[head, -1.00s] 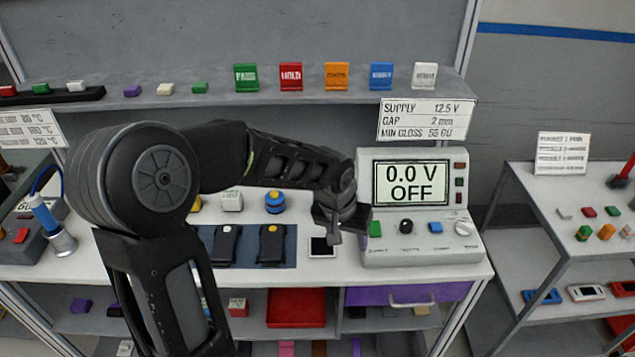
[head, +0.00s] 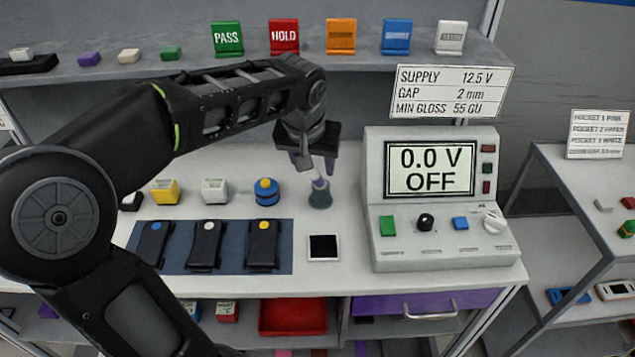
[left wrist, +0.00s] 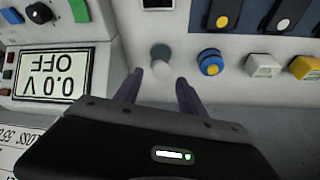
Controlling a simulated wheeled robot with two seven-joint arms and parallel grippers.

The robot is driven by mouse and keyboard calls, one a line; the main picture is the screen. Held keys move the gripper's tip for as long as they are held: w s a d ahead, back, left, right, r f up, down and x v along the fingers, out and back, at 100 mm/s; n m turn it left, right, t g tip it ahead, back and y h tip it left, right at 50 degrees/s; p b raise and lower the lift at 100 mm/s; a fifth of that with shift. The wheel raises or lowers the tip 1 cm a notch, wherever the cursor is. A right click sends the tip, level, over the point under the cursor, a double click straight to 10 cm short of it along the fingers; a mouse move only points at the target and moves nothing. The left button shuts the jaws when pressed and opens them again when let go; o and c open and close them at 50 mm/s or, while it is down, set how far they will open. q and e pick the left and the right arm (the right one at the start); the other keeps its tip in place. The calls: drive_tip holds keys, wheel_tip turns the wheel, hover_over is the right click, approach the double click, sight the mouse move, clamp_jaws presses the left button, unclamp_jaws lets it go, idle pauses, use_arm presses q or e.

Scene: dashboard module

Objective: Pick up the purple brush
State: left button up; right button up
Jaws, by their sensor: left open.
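The purple brush (head: 319,194) stands upright on the white bench, left of the supply box, with a dark grey bristle end down and a pale purple handle up. My left gripper (head: 314,164) is over the handle's top, pointing down, open and empty. In the left wrist view, the brush (left wrist: 161,58) shows just beyond the open fingertips of the gripper (left wrist: 157,84), roughly in line with the gap between them. Whether the fingers reach down around the handle, I cannot tell. My right gripper is not in view.
The supply box (head: 440,200) reading 0.0 V OFF stands to the right. A blue round pot (head: 266,192) with a yellow top stands left of the brush. A small black-screened square (head: 323,247) and a dark blue mat (head: 283,247) with several black devices lie in front. A shelf (head: 300,64) runs behind.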

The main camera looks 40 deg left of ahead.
sight(318, 187)
use_arm(q)
drive_tip(key=shift+s+d+r, duration=0.1)
drive_tip(key=shift+x, duration=1.4)
drive_tip(key=shift+f+p, duration=0.25)
drive_tip(key=shift+p, duration=0.1)
drive_tip(key=p+x, duration=0.1)
drive_tip(key=x, duration=0.3)
drive_tip(key=shift+w+f, duration=0.25)
drive_tip(key=shift+f, duration=0.05)
drive_tip(key=shift+c, duration=0.4)
clamp_jaws()
